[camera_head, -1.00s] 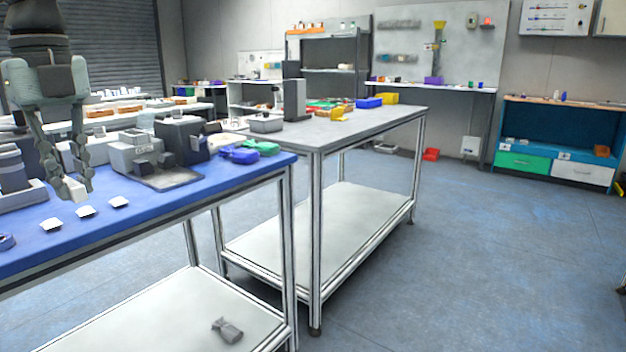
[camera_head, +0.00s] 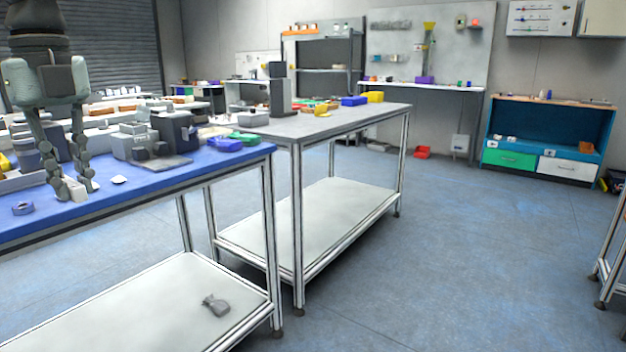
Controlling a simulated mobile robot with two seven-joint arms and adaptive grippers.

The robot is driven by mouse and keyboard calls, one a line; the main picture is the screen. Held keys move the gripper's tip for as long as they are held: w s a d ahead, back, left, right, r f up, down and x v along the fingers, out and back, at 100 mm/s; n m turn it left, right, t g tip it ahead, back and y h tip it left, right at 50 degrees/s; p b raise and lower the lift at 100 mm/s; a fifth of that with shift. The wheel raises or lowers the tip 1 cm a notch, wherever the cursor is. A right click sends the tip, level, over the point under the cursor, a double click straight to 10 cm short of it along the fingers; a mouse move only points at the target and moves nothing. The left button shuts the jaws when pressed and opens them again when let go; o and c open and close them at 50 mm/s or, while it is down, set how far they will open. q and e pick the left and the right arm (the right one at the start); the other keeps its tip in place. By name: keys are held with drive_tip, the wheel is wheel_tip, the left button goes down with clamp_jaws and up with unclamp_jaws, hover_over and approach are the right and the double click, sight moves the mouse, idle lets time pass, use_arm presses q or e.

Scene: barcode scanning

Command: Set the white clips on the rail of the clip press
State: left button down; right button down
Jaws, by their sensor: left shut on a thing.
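My left gripper (camera_head: 76,188) points down at the blue-topped table, its fingertips low over the front part. It is shut on a small white clip (camera_head: 74,195), mostly hidden by the fingers. Another white clip (camera_head: 119,180) lies on the blue top just right of the gripper. The fingers hide part of the table, so I cannot tell how other clips lie there. A grey machine (camera_head: 130,143) with a flat base plate, which looks like the clip press, stands behind and right of the gripper. Its rail is too small to make out. My right gripper is not in view.
A grey-topped table (camera_head: 330,122) stands beyond.

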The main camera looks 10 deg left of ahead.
use_arm(q)
drive_tip(key=shift+s+f, duration=0.1)
drive_tip(key=shift+s, duration=0.15)
drive_tip(key=s+a+f+m, duration=0.5)
drive_tip(key=a+f+m, duration=0.2)
drive_tip(key=a, duration=0.2)
wheel_tip(320, 180, down, 13)
drive_tip(key=s+d+m, duration=0.1)
drive_tip(key=d+m, duration=0.1)
drive_tip(key=m, duration=0.9)
drive_tip(key=w+d+f+m, duration=0.2)
drive_tip(key=d+m, duration=0.7)
drive_tip(key=m, duration=0.1)
drive_tip(key=w+d+f+m, duration=0.3)
drive_tip(key=d+m, duration=0.6)
drive_tip(key=m, duration=0.1)
drive_tip(key=w+d+f+m, duration=0.2)
drive_tip(key=w+d+m, duration=0.1)
drive_tip(key=d+m, duration=0.7)
drive_tip(key=shift+w+f+m, duration=0.25)
drive_tip(key=shift+f+m, duration=0.15)
drive_tip(key=shift+m, duration=0.1)
